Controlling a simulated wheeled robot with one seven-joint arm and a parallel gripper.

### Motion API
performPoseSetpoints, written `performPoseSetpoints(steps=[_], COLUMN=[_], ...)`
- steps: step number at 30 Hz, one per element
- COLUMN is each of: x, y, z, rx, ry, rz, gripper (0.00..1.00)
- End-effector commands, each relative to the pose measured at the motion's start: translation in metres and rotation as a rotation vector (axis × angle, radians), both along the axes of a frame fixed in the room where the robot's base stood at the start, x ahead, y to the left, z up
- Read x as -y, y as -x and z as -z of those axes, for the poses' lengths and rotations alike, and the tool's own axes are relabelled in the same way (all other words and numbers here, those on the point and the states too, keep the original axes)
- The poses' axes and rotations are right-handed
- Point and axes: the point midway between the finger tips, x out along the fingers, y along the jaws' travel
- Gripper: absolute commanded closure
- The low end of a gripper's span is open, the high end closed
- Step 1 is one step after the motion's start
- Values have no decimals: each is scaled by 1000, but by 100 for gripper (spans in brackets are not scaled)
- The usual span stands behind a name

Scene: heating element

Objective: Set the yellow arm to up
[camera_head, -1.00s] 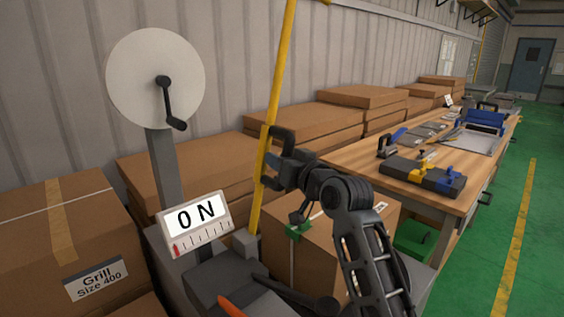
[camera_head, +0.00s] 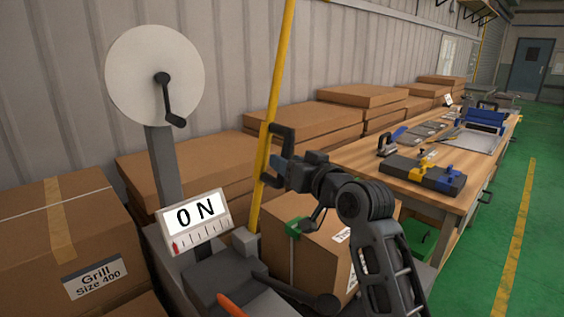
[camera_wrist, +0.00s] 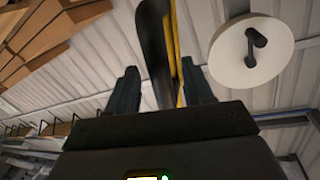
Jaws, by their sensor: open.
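The yellow arm (camera_head: 264,150) is a long yellow bar rising from a grey base, nearly upright with its top leaning right. It runs out of the top of the head view.
A cardboard box (camera_head: 320,240) is below my gripper. A workbench (camera_head: 350,160) with tools is at right. Green floor (camera_head: 520,230) lies clear beyond it.

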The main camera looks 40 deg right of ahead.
Motion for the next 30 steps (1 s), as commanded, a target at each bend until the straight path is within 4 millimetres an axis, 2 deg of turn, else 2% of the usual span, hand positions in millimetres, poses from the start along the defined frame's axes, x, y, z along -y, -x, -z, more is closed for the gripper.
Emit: performPoseSetpoints(steps=[3,9,30], x=[-3,-6,-6], y=[19,36,38], z=[1,-1,-2], rx=[0,0,0], ry=[1,-1,0], rz=[1,0,0], gripper=[49,49,49])
